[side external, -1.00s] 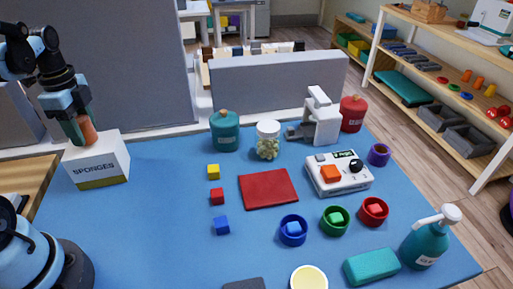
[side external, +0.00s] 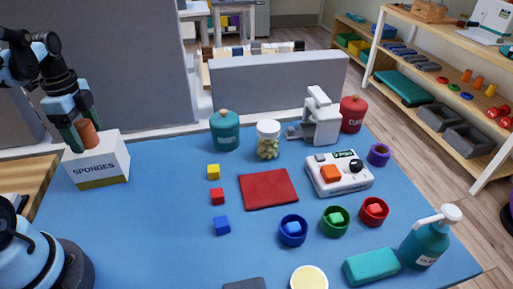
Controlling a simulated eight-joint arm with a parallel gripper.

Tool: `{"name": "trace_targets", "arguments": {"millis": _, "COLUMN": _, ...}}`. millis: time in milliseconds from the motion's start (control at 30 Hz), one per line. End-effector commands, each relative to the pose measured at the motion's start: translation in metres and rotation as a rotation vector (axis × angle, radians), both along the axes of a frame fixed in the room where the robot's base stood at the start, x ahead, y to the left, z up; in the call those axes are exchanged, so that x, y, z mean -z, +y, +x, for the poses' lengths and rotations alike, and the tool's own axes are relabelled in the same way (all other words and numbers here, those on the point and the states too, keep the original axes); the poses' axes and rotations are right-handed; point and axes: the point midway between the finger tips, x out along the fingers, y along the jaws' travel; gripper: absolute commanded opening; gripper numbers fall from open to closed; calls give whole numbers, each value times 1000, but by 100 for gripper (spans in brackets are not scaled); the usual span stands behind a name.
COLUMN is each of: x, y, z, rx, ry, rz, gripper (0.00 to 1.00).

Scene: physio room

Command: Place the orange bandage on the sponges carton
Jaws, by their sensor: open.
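The orange bandage (side external: 87,134) is a small roll standing on top of the white sponges carton (side external: 100,166), at the left of the blue table. My gripper (side external: 81,127) is just above the carton top, with its fingers on either side of the bandage. It is open, and a gap shows between the left finger and the bandage. Whether the right finger touches the bandage cannot be told.
A wooden surface (side external: 35,184) lies left of the carton, and a grey partition (side external: 115,70) stands behind it. Yellow (side external: 213,172), red (side external: 217,196) and blue (side external: 221,226) cubes lie to the right. The blue table (side external: 150,225) is clear in front of the carton.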

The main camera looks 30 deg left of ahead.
Motion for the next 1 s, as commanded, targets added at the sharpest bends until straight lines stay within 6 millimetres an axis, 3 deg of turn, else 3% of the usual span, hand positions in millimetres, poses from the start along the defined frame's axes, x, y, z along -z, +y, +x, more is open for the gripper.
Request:
{"name": "trace_targets", "arguments": {"millis": 267, "x": -21, "y": 0, "z": 0, "rx": 0, "ry": 0, "rz": 0, "gripper": 73}}
{"name": "trace_targets", "arguments": {"millis": 700, "x": -88, "y": 0, "z": 0, "rx": 0, "ry": 0, "rz": -1, "gripper": 73}}
{"name": "trace_targets", "arguments": {"millis": 1000, "x": -118, "y": 0, "z": 0, "rx": 1, "ry": 0, "rz": -1, "gripper": 73}}
